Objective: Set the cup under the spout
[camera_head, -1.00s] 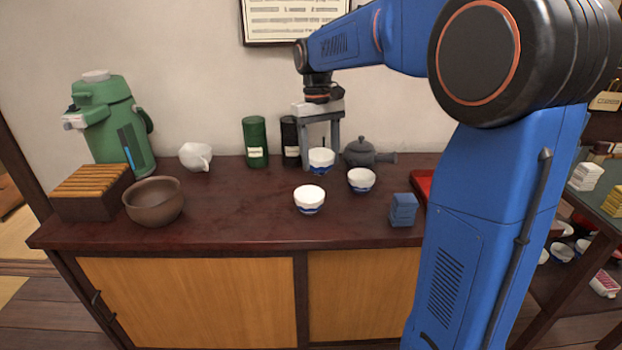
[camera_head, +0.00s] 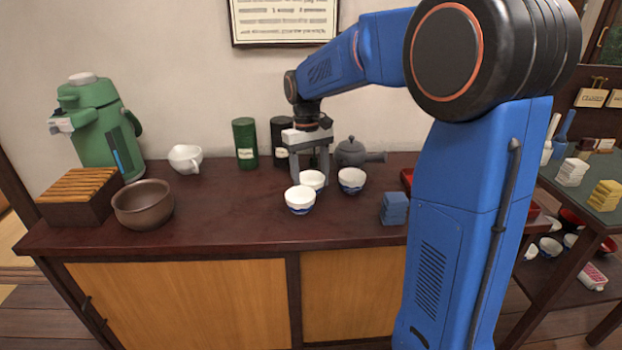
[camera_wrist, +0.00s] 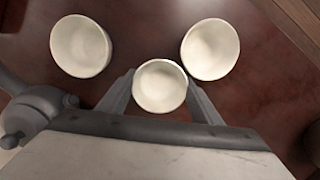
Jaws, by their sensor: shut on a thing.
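My gripper (camera_head: 312,176) is shut on a small white cup with a blue-patterned base (camera_head: 313,181). The fingers point down on both sides of it. The wrist view shows this cup (camera_wrist: 160,87), empty, between the fingertips. It is low over or on the counter; I cannot tell whether it touches. Two similar cups stand close by, one in front (camera_head: 300,200) and one to the right (camera_head: 352,181). The green dispenser (camera_head: 95,125) stands at the far left of the counter, its spout (camera_head: 62,124) facing left and forward, well away from my gripper.
A brown bowl (camera_head: 143,205) and a slatted wooden box (camera_head: 75,208) stand in front of the dispenser. A white pourer (camera_head: 184,160), green tin (camera_head: 245,145), black tin (camera_head: 279,142) and dark teapot (camera_head: 351,152) line the back. The counter's middle left is clear.

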